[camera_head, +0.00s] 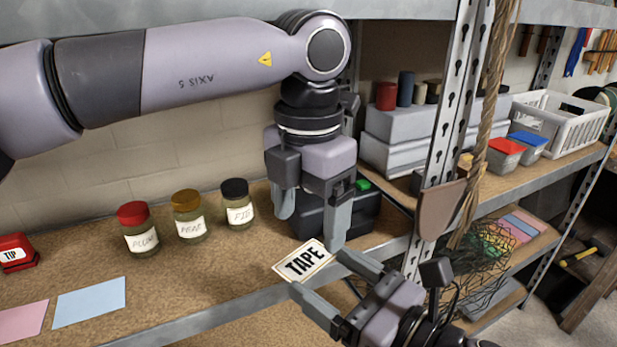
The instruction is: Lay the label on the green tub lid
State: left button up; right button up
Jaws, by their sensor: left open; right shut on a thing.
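The label (303,262) is a cream card with a dark border, reading TAPE, above the shelf's front edge. My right gripper (317,270) comes from the lower right and is shut on the label, a finger at each side of its near end. My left gripper (311,226) is open, pointing down just behind the label, with nothing visible between its fingers. A small green patch (362,185) shows by a dark box (362,213) behind my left gripper. I cannot tell whether it is the green tub lid, as the gripper hides part of it.
Jars with red (132,213), amber (186,200) and black (234,189) lids stand along the back. A red TIP block (16,252) and blue card (90,301) lie left. A perforated post (447,130) and rope (487,110) stand right, before red-lidded (506,146) and blue-lidded (527,139) tubs.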

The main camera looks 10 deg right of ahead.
aim_at(308, 260)
pick_arm(q)
jog(key=shift+f, duration=2.65)
jog(key=c, duration=1.1)
jog(key=shift+c, duration=0.2)
pick_arm(e)
jog(key=o, duration=0.9)
jog(key=shift+c, duration=0.2)
jog(key=shift+r, duration=0.1)
